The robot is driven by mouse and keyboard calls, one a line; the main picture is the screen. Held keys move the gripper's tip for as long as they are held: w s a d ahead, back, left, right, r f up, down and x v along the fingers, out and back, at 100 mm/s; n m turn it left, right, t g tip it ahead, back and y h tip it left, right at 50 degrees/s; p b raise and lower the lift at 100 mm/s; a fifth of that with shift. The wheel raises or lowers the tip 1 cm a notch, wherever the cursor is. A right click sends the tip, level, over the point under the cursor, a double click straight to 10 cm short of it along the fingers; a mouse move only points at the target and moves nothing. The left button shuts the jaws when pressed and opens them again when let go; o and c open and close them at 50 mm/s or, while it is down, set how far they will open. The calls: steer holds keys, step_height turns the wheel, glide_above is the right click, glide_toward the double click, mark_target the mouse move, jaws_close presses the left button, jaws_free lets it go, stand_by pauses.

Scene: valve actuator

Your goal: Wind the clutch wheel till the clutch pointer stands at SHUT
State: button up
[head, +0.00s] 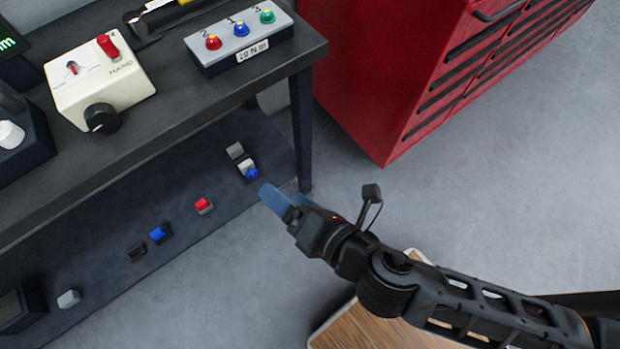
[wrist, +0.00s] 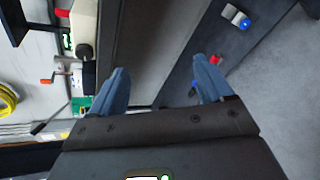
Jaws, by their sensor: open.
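A cream box (head: 115,82) stands on the dark bench at upper left in the head view. It carries a black round knob (head: 102,118) on its front, a small red pointer (head: 72,67) over a scale, and a red lever beside the word HAND. I cannot read SHUT or tell for sure which part is the clutch wheel. The box (wrist: 84,22) and its knob (wrist: 84,53) also show in the wrist view, left of the fingers. My gripper (head: 283,194) is open and empty, in front of the bench's right end and apart from the box.
A panel with red, blue and green buttons (head: 238,55) stands at the bench's right end. Several small blocks lie on the lower shelf (head: 105,215). A red tool cabinet (head: 385,80) stands behind right, and a wooden top (head: 370,325) lies below my arm. Open floor is at right.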

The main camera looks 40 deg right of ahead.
steer(key=shift+s+d+m, duration=0.4)
steer(key=shift+s+d, duration=0.1)
steer(key=shift+s, duration=0.25)
steer(key=n+t+h+p, duration=0.2)
steer(key=n+t, duration=0.2)
steer(key=n, duration=0.6)
glide_toward(103, 121)
steer(key=shift+w+f, duration=0.2)
steer(key=shift+w, duration=0.55)
steer(key=shift+w+r, duration=0.1)
steer(key=shift+w, duration=0.15)
steer(key=w, duration=0.7)
steer(key=shift+w+d, duration=0.1)
steer(key=shift+w, duration=0.05)
steer(key=shift+c, duration=0.2)
